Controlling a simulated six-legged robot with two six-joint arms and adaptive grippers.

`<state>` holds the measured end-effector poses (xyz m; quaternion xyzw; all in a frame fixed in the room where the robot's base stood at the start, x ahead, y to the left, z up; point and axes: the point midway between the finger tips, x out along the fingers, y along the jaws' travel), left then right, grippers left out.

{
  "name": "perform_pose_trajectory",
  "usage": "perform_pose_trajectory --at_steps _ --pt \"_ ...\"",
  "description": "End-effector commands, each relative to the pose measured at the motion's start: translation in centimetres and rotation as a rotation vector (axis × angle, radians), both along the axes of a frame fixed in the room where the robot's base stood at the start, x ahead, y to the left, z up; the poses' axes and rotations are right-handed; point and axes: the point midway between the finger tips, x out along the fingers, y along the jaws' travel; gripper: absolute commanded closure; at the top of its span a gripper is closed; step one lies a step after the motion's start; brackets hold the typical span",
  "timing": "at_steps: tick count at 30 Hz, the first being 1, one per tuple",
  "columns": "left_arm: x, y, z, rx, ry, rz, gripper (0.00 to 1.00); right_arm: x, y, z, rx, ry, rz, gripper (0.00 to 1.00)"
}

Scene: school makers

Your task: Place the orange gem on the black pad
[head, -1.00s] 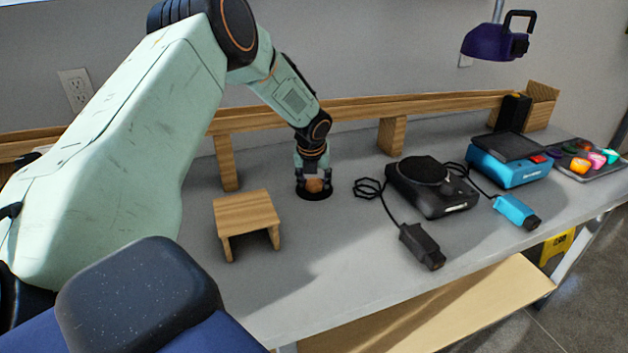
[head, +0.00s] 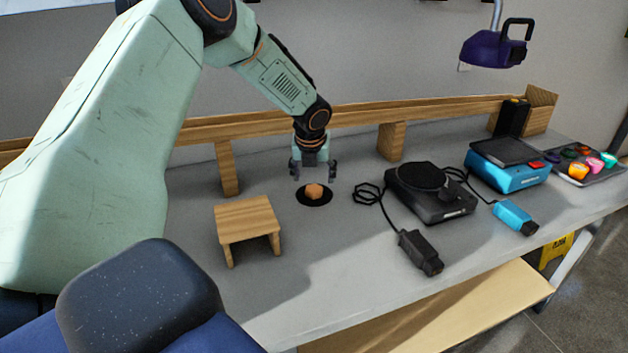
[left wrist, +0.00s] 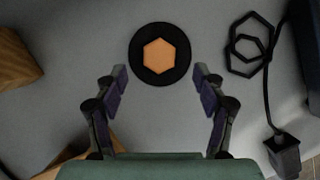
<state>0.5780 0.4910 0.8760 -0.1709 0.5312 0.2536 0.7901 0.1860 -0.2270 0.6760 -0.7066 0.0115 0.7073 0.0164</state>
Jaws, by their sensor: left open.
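The orange gem (head: 314,190) rests on the round black pad (head: 305,199) on the grey table. In the left wrist view the gem (left wrist: 159,55) is a hexagon near the middle of the pad (left wrist: 137,58), with black showing all around it. My left gripper (head: 313,178) is open and empty, above and just behind the gem in the head view. Its two fingers stand wide apart in the left wrist view (left wrist: 160,72), and neither touches the gem. My right gripper is not in view.
A small wooden stand (head: 246,218) is left of the pad. A black device (head: 432,192) with a cable and plug (head: 420,252) is to the right. Beyond are a blue device (head: 507,172) and a tray (head: 606,173) of coloured gems. A wooden rail (head: 355,114) runs behind.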

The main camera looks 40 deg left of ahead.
Motion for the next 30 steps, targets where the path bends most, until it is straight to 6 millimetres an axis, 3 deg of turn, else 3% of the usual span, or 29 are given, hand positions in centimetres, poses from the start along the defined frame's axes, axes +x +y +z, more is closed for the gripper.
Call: perform_pose_trajectory --at_steps 1,6,12,30 --pt "-0.3 -0.3 1.4 -0.002 -0.003 0.001 0.3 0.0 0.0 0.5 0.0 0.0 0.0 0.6" --pt "-1.3 -1.0 4.2 -0.002 -0.003 0.0 0.3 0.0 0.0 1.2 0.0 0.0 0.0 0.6" --pt "-2.0 -1.4 6.0 -0.001 -0.001 0.001 0.3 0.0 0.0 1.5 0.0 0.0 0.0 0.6" --pt "-2.1 -1.5 6.3 -0.001 0.001 0.001 0.3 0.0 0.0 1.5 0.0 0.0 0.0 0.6"
